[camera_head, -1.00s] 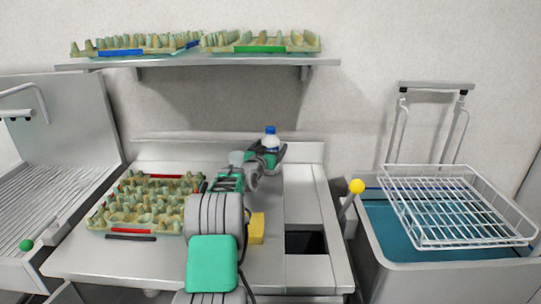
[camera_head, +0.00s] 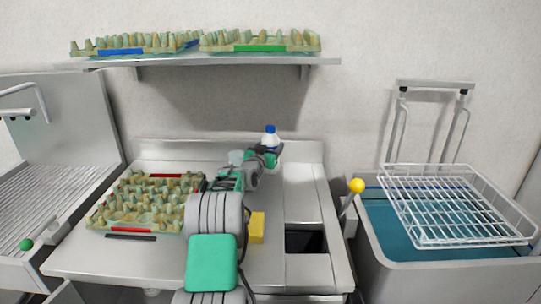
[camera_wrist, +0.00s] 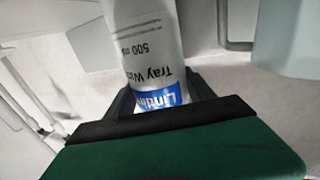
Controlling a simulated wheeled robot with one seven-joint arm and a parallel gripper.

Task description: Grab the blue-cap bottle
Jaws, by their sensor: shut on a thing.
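The blue-cap bottle (camera_head: 270,139) is white with a blue cap and stands near the back of the steel table, in front of the backsplash. In the wrist view the bottle (camera_wrist: 145,45) shows a blue label band and printed text, "500 ml" among it. My gripper (camera_head: 274,152) reaches it from the front, and its fingers are shut around the bottle's body. In the wrist view my gripper (camera_wrist: 160,98) has one dark finger on each side of the bottle. The bottle's lower part is hidden by my gripper in the head view.
Egg trays (camera_head: 140,228) with red strips sit on the table's left. A yellow block (camera_head: 257,228) lies beside my arm. A shelf (camera_head: 230,62) with more egg trays hangs above. A blue basin with a wire basket (camera_head: 455,240) stands right. A dark opening (camera_head: 305,241) is in the table.

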